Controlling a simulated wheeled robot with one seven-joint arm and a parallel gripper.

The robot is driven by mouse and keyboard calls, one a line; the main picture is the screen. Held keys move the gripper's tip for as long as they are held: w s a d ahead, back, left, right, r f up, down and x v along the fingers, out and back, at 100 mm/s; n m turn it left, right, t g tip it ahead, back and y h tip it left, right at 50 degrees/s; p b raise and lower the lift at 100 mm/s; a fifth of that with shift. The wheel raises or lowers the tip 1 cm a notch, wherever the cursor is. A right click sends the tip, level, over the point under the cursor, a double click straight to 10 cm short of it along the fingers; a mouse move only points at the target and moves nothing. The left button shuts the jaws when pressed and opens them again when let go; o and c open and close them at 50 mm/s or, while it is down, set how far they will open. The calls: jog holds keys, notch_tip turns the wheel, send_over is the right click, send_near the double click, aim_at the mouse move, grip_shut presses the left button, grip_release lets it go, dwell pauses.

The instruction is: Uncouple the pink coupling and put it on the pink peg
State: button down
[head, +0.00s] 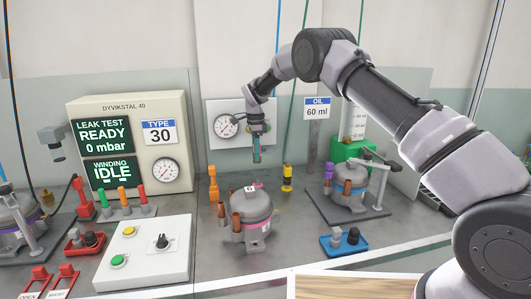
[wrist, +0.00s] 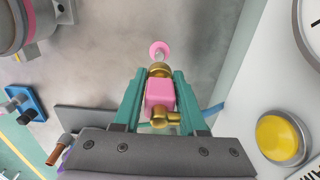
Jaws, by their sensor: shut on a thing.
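The pink coupling (wrist: 160,93), a pink block with brass ends, is clamped between the two teal fingers of my gripper (wrist: 163,84) in the wrist view. In the head view my gripper (head: 257,157) points down, in the air above and behind the middle compressor (head: 251,216); the coupling is too small to make out there. In the wrist view a pink disc with a short grey pin, the pink peg (wrist: 159,48), shows just beyond the coupling's brass end. I cannot tell how large the gap is.
An orange coupling (head: 213,183) and a yellow coupling (head: 287,178) stand upright at the back of the bench. A right-hand compressor (head: 350,190) sits on a dark plate. A button panel (head: 146,252) is at front left.

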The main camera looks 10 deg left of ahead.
jog(key=shift+f, duration=2.95)
jog(key=shift+f, duration=0.25)
jog(key=shift+f, duration=1)
jog(key=shift+c, duration=1.9)
grip_release()
notch_tip(320, 180, up, 11)
jog(key=shift+f, duration=0.1)
